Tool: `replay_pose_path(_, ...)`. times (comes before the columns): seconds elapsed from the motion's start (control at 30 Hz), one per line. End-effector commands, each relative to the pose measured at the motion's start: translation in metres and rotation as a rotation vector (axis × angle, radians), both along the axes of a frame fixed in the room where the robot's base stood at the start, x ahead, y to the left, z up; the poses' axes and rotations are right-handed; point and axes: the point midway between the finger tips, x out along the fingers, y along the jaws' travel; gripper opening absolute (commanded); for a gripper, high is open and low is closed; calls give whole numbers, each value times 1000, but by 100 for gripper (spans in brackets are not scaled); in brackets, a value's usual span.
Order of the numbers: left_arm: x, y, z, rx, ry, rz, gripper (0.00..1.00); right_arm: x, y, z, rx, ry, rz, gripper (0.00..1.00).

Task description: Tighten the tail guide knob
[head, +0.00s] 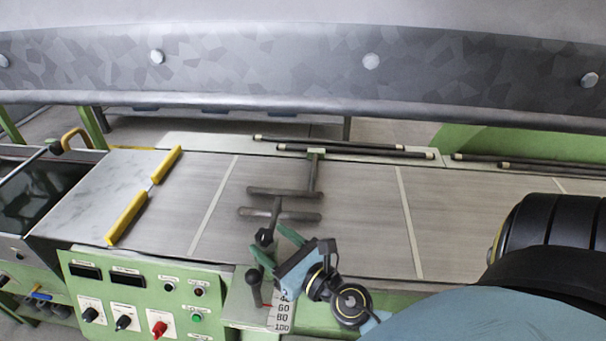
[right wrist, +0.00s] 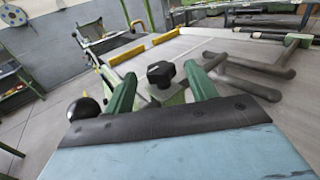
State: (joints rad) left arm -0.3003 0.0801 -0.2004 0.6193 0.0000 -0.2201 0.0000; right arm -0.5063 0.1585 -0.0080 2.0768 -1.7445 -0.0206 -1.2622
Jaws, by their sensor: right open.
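The tail guide knob (head: 264,237) is a small black lobed knob at the near edge of the conveyor, below the dark guide bars (head: 285,215). It also shows in the right wrist view (right wrist: 161,73), on a pale green block. My right gripper (head: 267,238) has two green fingers and is open. In the right wrist view its fingers stand apart, one on each side of the knob, with gaps visible between them and the knob. I cannot tell how far the fingertips are above or short of it. My left gripper is not in view.
A black ball-ended lever (head: 253,278) stands beside a numbered scale (head: 282,316), close to the right gripper. A green control panel (head: 140,295) with dials is at the lower left. Yellow bars (head: 126,218) lie left on the conveyor (head: 350,220). A large grey cover spans the top.

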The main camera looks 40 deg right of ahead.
Motion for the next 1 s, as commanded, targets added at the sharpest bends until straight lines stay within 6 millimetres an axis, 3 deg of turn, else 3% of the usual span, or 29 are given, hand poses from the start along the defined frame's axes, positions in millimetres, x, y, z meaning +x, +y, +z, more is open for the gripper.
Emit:
replay_pose_path(0.2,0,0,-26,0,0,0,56,-44,-3,-6,-2,4,1,56)
replay_pose_path(0.5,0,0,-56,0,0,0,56,-88,-6,-5,-2,2,0,56)
replay_pose_path(0.7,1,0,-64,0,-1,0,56,-100,-6,-2,0,1,0,56)
replay_pose_path(1.0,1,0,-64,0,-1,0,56,-102,-7,0,0,-1,-1,56)
